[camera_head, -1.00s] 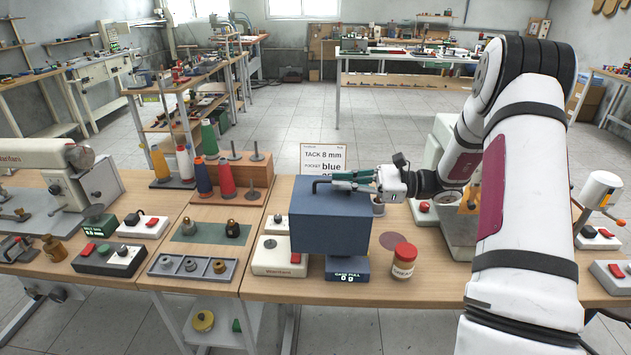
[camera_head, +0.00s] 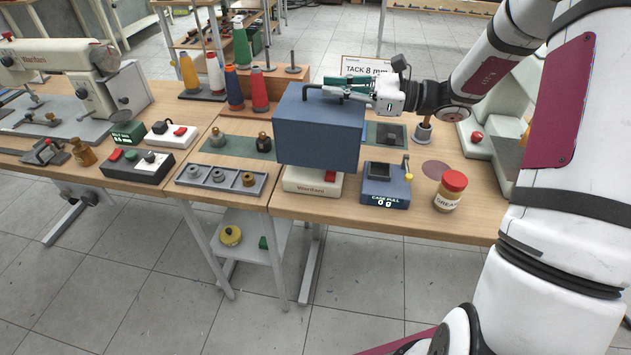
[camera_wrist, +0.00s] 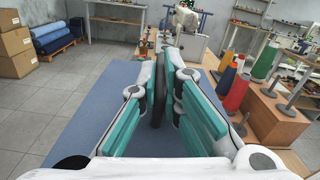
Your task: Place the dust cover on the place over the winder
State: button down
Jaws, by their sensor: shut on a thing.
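The dust cover is a blue box (camera_head: 318,142) with a dark bar handle on top. My gripper (camera_head: 335,87) is shut on that handle from the right side; in the wrist view the fingers (camera_wrist: 158,75) close on the dark handle above the cover's blue top (camera_wrist: 85,125). The winder is mostly hidden behind and under the cover. Only its white lettered base (camera_head: 311,184) with a red switch shows below the cover's lower edge. The cover looks level, and I cannot tell whether it touches the base.
A blue scale (camera_head: 384,185) reading 0 g stands just right of the cover, with a grease jar (camera_head: 450,192) beyond it. A grey tray of bobbin parts (camera_head: 221,180) lies to the left. Thread cones (camera_head: 259,91) stand behind left, and a sign (camera_head: 365,68) behind.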

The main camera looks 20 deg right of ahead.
aim_at(327, 112)
jog(key=f, duration=0.1)
jog(key=a+f, duration=0.1)
jog(key=f, duration=0.3)
jog(key=shift+w+a+f+b, duration=0.2)
jog(key=shift+a+f+b, duration=0.05)
jog(key=shift+a+b, duration=0.1)
jog(key=shift+f, duration=2.35)
jog(key=c, duration=1.8)
grip_release()
jog(key=shift+o, duration=0.2)
jog(key=shift+d, duration=0.1)
